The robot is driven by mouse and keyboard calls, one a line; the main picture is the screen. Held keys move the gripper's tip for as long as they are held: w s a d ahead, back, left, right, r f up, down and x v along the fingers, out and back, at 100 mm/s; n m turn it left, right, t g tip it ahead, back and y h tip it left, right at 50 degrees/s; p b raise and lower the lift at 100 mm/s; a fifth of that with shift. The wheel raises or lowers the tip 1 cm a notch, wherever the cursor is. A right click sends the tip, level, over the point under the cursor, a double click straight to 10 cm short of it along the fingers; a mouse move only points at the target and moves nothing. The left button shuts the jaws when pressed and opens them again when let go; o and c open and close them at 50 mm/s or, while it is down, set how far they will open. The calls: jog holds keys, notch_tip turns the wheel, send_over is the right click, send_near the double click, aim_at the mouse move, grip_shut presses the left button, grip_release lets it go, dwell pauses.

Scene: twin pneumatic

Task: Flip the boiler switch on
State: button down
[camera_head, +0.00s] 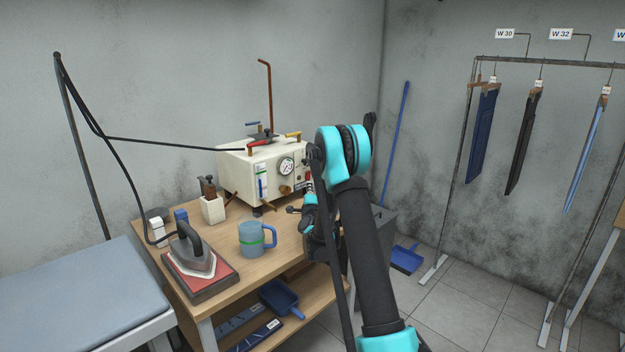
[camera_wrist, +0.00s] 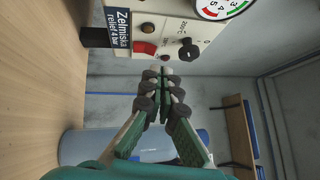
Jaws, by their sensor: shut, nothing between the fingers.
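The boiler (camera_head: 235,163) is a cream box with a round gauge (camera_head: 287,166), standing at the back of the wooden table. My arm hides the right part of its front in the head view. In the wrist view, which is turned sideways, the boiler's panel (camera_wrist: 168,18) shows a red switch (camera_wrist: 145,47) and a black knob (camera_wrist: 188,48) beside it. The switch's on or off position is not clear. My gripper (camera_wrist: 163,72) is shut and empty, its fingertips just below the switch and knob in the picture, apparently apart from them. In the head view my gripper (camera_head: 309,190) is partly hidden by my arm.
On the table (camera_head: 222,247) stand a blue-grey mug (camera_head: 252,240), an iron (camera_head: 193,252) on a red pad and a small white holder (camera_head: 212,209). An ironing board (camera_head: 70,290) is at left. A clothes rack (camera_head: 540,61) stands at right. Floor between table and rack is mostly clear.

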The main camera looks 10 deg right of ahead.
jog(key=shift+w+d+f+m+h, duration=0.1)
jog(key=shift+d+f+m+h, duration=0.25)
jog(key=shift+f+m+h, duration=0.25)
jog(key=shift+w+d+f+m+h, duration=0.1)
jog(key=shift+d+f+m+h, duration=0.25)
jog(key=shift+m, duration=0.35)
